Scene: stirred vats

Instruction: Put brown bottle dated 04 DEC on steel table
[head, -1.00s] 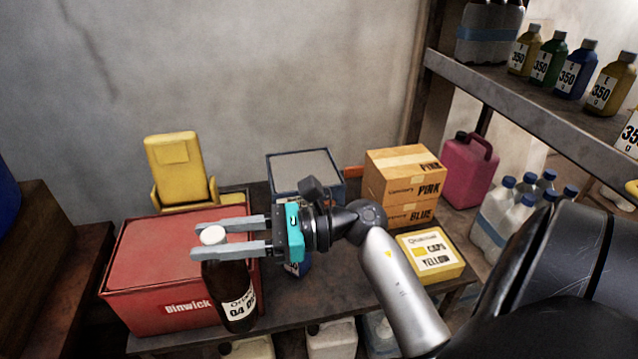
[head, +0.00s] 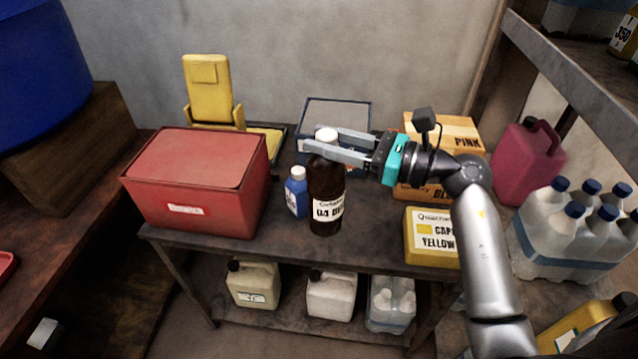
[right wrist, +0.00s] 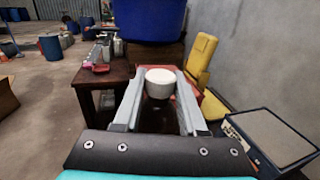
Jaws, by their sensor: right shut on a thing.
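The brown bottle (head: 325,190) has a white cap and a label reading "04 DE", the rest cut off. My right gripper (head: 338,145) is shut on it near the top, with its fingers coming from the right. In the right wrist view its white cap (right wrist: 160,83) shows between the two fingers. The bottle is upright in front of the steel table (head: 290,240) top; I cannot tell whether its base touches the surface. My left gripper is not in view.
A red box (head: 200,185) and a small blue bottle (head: 297,192) stand left of the brown bottle. Cardboard boxes (head: 440,130) and a yellow caps box (head: 430,238) are at right. Jugs (head: 331,295) sit on the lower shelf. A wooden table (right wrist: 105,76) shows in the wrist view.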

